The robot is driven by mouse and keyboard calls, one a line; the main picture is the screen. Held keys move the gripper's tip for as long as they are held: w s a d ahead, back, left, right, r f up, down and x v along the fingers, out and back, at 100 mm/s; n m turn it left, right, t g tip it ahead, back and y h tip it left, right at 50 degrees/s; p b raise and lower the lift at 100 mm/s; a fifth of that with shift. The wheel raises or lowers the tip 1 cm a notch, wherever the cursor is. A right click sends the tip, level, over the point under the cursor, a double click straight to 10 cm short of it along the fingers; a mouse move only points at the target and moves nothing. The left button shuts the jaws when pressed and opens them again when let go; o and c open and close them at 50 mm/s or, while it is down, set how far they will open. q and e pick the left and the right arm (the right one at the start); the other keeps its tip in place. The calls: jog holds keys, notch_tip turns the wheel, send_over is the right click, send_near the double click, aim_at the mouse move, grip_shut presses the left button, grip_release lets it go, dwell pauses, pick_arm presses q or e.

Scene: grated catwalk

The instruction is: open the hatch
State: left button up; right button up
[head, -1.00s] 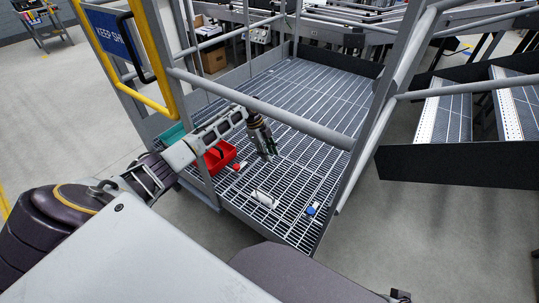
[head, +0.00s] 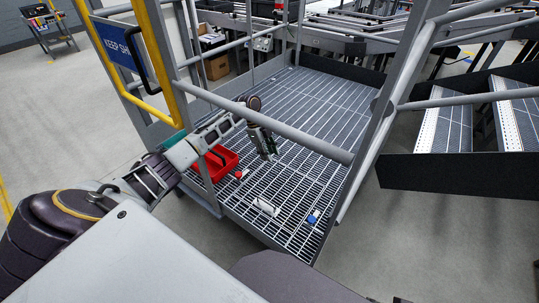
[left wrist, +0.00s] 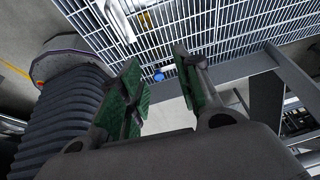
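A yellow-framed gate (head: 160,62) stands at the upper left, with a black handle (head: 134,60) and a blue sign (head: 117,52) reading "KEEP SH…". I cannot tell whether this gate is the hatch; no other clear hatch shows. My left gripper (head: 267,152) reaches through the railing and points down above the grated floor (head: 315,110), right of the gate. In the left wrist view my left gripper (left wrist: 160,86) has its green-padded fingers apart, with nothing held between them. My right gripper does not show.
A red bin (head: 212,165), a small red item (head: 240,174), a white cylinder (head: 266,206) and a blue item (head: 312,218) are on the grating. Grey rails (head: 265,122) cross around my left arm. Open concrete floor lies to the left.

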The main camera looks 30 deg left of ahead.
pick_arm(q)
jog(key=shift+w+a+r+p, duration=0.25)
jog(key=shift+a+r+p, duration=0.15)
jog(key=shift+r, duration=0.4)
jog(key=shift+w+a+r+p, duration=0.25)
jog(key=shift+r+p, duration=0.1)
jog(key=shift+r, duration=0.5)
jog(key=shift+w+a+r+p, duration=0.25)
jog(key=shift+a+r+p, duration=0.15)
jog(key=shift+r, duration=0.4)
jog(key=shift+p, duration=0.3)
jog(key=shift+f, duration=0.1)
